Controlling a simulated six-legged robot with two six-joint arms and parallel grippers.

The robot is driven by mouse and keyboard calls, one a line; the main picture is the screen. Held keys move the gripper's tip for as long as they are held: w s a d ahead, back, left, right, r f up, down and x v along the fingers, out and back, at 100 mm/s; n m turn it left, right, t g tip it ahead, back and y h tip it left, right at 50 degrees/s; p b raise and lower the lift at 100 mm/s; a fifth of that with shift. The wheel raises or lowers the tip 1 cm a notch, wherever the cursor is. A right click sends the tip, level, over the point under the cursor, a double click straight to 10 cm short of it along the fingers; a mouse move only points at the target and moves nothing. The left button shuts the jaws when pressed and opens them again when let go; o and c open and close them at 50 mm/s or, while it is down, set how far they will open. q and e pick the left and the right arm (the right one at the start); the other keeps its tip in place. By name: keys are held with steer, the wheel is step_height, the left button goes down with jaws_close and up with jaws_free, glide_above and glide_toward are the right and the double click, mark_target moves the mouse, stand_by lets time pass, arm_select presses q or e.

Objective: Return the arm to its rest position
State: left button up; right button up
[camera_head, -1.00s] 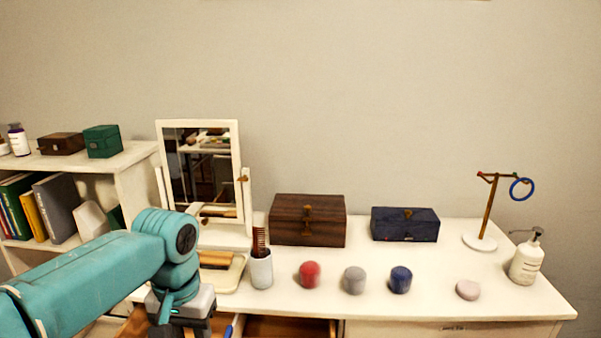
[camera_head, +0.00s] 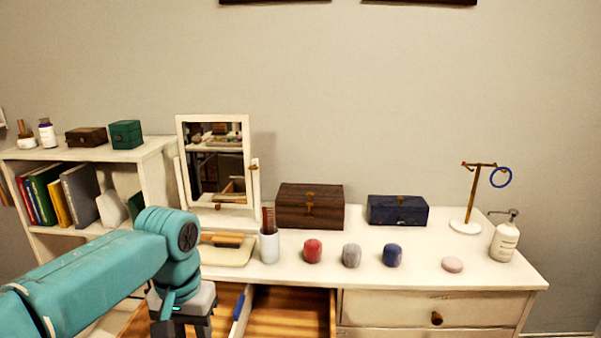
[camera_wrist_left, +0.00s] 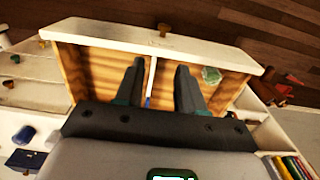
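My left arm (camera_head: 90,275) comes in from the left in the head view, teal and bent downward at the wrist. My left gripper (camera_head: 183,328) hangs over the open drawer (camera_head: 290,312) of the white dresser. In the left wrist view the two dark fingers of the left gripper (camera_wrist_left: 160,78) stand apart with nothing held between them. The drawer's wooden floor (camera_wrist_left: 102,72) and white divider lie beyond the fingers. A blue item (camera_head: 238,305) lies by the divider, and a green item (camera_wrist_left: 211,76) sits in one compartment. My right gripper is not in view.
The dresser top (camera_head: 400,278) holds a mirror (camera_head: 216,165), a hairbrush on a tray (camera_head: 225,250), a cup with a comb (camera_head: 269,245), a wooden box (camera_head: 309,207), a blue box (camera_head: 397,210), small jars, a ring stand (camera_head: 468,205) and a pump bottle (camera_head: 504,242). A shelf (camera_head: 90,155) stands left.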

arm_select(q)
steer(key=s+d+f+h+p, duration=0.1)
steer(key=s+d+f+h, duration=0.15)
steer(key=f, duration=0.95)
steer(key=s+d+f+h+p, duration=0.1)
steer(key=s+d+f+p, duration=0.15)
steer(key=f, duration=1.05)
steer(key=s+f+n, duration=0.1)
steer(key=s+f, duration=0.4)
steer(key=s, duration=0.2)
steer(key=s+d+f+n, duration=0.1)
steer(key=s+f+n, duration=0.1)
steer(key=s+f, duration=0.3)
steer(key=s, duration=0.3)
steer(key=shift+s+p, duration=0.25)
steer(key=shift+p, duration=0.1)
